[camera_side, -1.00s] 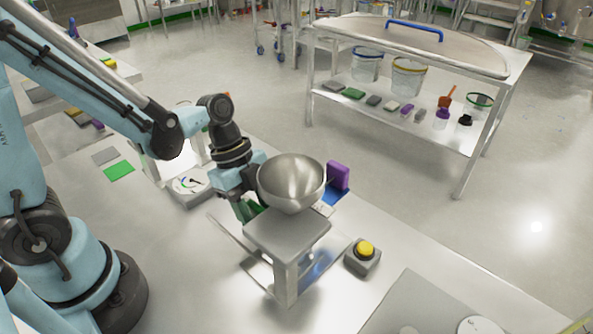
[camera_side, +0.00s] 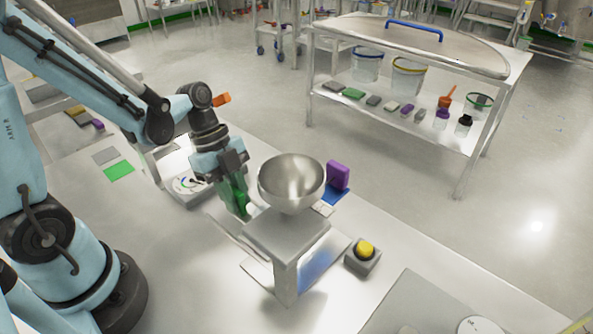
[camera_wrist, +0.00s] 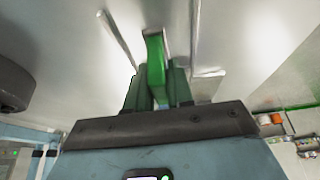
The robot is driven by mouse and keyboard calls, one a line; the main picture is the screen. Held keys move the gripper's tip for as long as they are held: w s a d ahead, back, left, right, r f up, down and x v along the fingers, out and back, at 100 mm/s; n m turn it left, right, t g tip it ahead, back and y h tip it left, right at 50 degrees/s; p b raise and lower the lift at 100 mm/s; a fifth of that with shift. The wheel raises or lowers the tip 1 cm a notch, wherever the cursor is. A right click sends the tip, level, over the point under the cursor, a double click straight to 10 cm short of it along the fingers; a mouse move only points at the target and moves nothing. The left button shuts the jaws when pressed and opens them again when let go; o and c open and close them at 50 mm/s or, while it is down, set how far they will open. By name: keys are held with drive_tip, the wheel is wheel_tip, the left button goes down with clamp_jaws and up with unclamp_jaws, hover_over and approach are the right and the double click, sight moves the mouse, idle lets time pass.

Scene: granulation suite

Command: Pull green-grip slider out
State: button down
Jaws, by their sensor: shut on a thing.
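The green grip (camera_wrist: 156,62) of the slider stands between my gripper's dark green fingers in the wrist view, and my gripper (camera_wrist: 157,85) is shut on it. In the side view my gripper (camera_side: 236,198) points down just left of a metal stand (camera_side: 287,235) that carries a steel bowl (camera_side: 291,182). Green shows at its fingertips there, but grip and fingers are hard to tell apart. Thin rails run beside the grip in the wrist view. The slider's body is largely hidden by the stand and my gripper.
A yellow button on a grey box (camera_side: 364,252) stands right of the stand. A purple block (camera_side: 338,176) is behind the bowl. A round dial (camera_side: 188,186) and a flat green square (camera_side: 119,172) lie to the left.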

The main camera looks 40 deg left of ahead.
drive_tip(key=a, duration=0.6)
drive_tip(key=shift+a, duration=0.25)
drive_tip(key=c, duration=1.1)
unclamp_jaws()
drive_tip(key=shift+d, duration=0.1)
drive_tip(key=v, duration=1.2)
drive_tip(key=shift+r, duration=0.1)
drive_tip(key=shift+d, duration=0.1)
